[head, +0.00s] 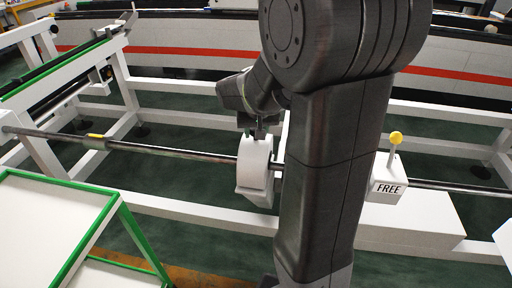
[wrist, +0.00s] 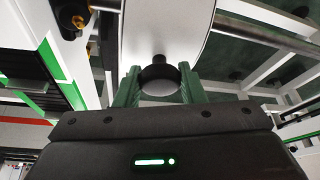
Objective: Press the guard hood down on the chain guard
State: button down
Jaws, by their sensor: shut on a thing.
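The guard hood (head: 255,155) is a white rounded cover at the centre of the head view, over the long metal rod. In the wrist view the white hood (wrist: 165,30) fills the top middle, with a dark knob (wrist: 158,74) on it. The white chain guard (head: 256,194) shows below the hood; whether the hood is fully seated on it I cannot tell. My gripper (head: 259,131) is above the hood. In the wrist view its green fingers (wrist: 159,80) are shut on the knob, one on each side. My arm hides the guard's right side.
A metal rod (head: 180,148) crosses the white frame. A green-edged white panel (head: 55,225) is at the front left. A conveyor with a red stripe (head: 180,50) runs behind.

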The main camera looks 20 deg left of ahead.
jog(key=shift+f+b, duration=0.65)
jog(key=shift+b, duration=0.15)
dwell(1.5)
jog(key=c, duration=0.9)
grip_release()
jog(key=shift+o, duration=0.2)
jog(key=shift+r+p, duration=2.3)
jog(key=shift+r, duration=0.7)
grip_shut()
